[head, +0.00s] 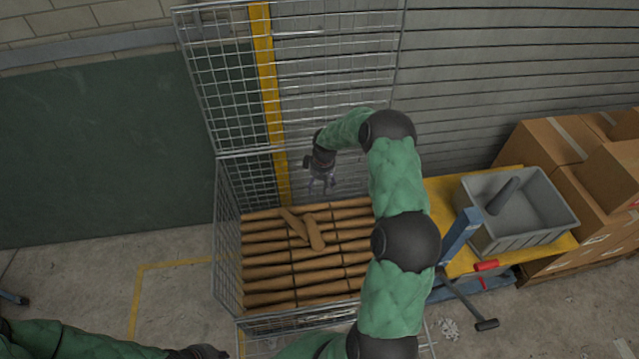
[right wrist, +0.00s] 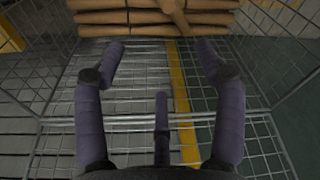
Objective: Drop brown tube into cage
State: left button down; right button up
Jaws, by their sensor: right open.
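A wire mesh cage (head: 228,245) stands in the middle of the head view, with its tall mesh panel raised at the back. Several brown tubes (head: 268,272) lie in rows inside it. Two more brown tubes (head: 314,233) lie askew on top of the rows. My right gripper (head: 322,188) is open and empty above the back part of the cage, apart from the tubes. In the right wrist view its fingers (right wrist: 160,50) are spread with nothing between them, and stacked brown tubes (right wrist: 115,17) show beyond.
A grey bin (head: 545,210) with a dark grey tube (head: 503,196) in it stands on a yellow surface (head: 445,195) at the right. Cardboard boxes (head: 550,150) are stacked beyond. The floor left of the cage is mostly clear.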

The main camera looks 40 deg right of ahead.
notch_tip(320, 180, up, 12)
jog(key=s, duration=0.1)
jog(key=shift+s, duration=0.2)
jog(key=shift+f, duration=0.15)
dwell(0.4)
